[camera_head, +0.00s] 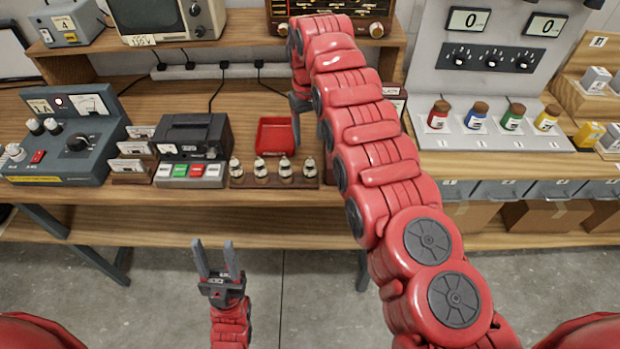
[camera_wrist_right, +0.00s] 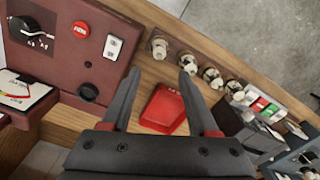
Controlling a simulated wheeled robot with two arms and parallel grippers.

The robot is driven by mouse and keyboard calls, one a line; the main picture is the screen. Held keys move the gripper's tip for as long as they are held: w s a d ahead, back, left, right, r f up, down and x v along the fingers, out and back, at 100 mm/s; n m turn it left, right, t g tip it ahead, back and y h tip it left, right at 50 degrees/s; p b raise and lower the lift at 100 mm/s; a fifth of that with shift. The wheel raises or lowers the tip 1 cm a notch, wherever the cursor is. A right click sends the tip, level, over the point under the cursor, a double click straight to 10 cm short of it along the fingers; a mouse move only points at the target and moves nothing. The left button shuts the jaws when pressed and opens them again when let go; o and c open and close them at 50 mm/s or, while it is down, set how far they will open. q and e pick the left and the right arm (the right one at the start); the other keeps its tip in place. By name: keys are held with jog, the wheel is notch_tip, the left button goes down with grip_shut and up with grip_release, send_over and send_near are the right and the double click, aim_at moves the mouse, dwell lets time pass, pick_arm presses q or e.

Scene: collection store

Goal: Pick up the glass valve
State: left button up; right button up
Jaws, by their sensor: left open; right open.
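Several small glass valves with pale metallic tops stand upright in a row on a wooden rack (camera_head: 275,183) at the bench's front edge. One glass valve (camera_head: 284,167) is near the rack's right end; the row also shows in the right wrist view, where the nearest glass valve (camera_wrist_right: 159,46) lies beyond the fingertips. My right gripper (camera_head: 297,122) is open and empty, above the bench beside a red tray (camera_head: 276,137). In the right wrist view my right gripper (camera_wrist_right: 160,76) has its fingers spread. My left gripper (camera_head: 213,246) is open and empty, low in front of the bench.
A black cassette-like device (camera_head: 192,135) and a grey meter unit (camera_head: 72,135) stand left of the rack. A maroon control panel (camera_wrist_right: 70,45) is beside the valves in the right wrist view. Several colored jars (camera_head: 438,115) stand at right. My right arm hides part of the bench.

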aim_at(310, 157)
jog(key=f, duration=0.1)
jog(key=f+p, duration=0.1)
jog(key=f, duration=0.1)
jog(key=shift+s, duration=0.25)
jog(key=shift+f+p, duration=0.5)
jog(key=shift+f, duration=0.15)
notch_tip(310, 157, down, 2)
jog(key=shift+d+f+p, duration=0.1)
jog(key=shift+d+p, duration=0.05)
jog(key=shift+p, duration=0.85)
jog(key=shift+f+b, duration=0.65)
jog(key=shift+f, duration=0.6)
jog(key=shift+w, duration=0.1)
jog(key=shift+c, duration=0.2)
grip_shut()
